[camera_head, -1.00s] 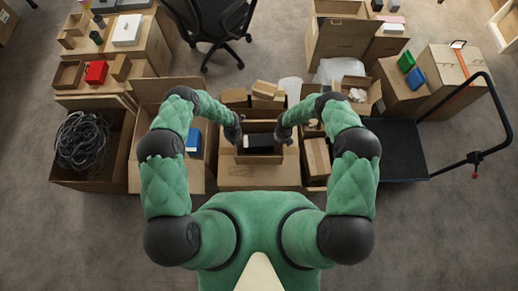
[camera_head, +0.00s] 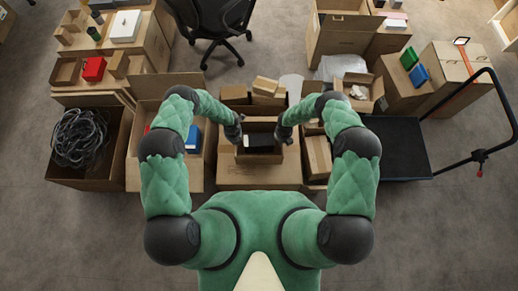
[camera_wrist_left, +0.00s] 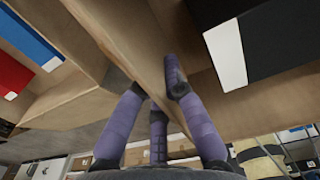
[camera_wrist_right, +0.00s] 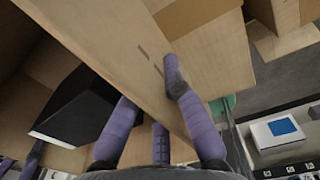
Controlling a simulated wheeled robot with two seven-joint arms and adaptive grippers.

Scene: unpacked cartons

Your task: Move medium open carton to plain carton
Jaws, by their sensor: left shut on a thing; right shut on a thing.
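The medium open carton (camera_head: 262,126) is a brown box with its top open and a black-and-white item (camera_head: 262,141) inside. My left gripper (camera_head: 239,138) is shut on its left wall, and my right gripper (camera_head: 284,135) is shut on its right wall. In the left wrist view, purple fingers (camera_wrist_left: 158,92) pinch the carton wall. The right wrist view shows purple fingers (camera_wrist_right: 150,98) on the opposite wall. A wide brown carton (camera_head: 258,176) shows just below and in front of it; any gap between them cannot be told. Which box is the plain carton is unclear.
An open carton with black cable (camera_head: 82,138) and one with a blue item (camera_head: 193,138) stand to the left. A narrow carton (camera_head: 318,156) stands close on the right, with a flat black cart (camera_head: 402,150) beyond. Small boxes (camera_head: 266,86) lie behind.

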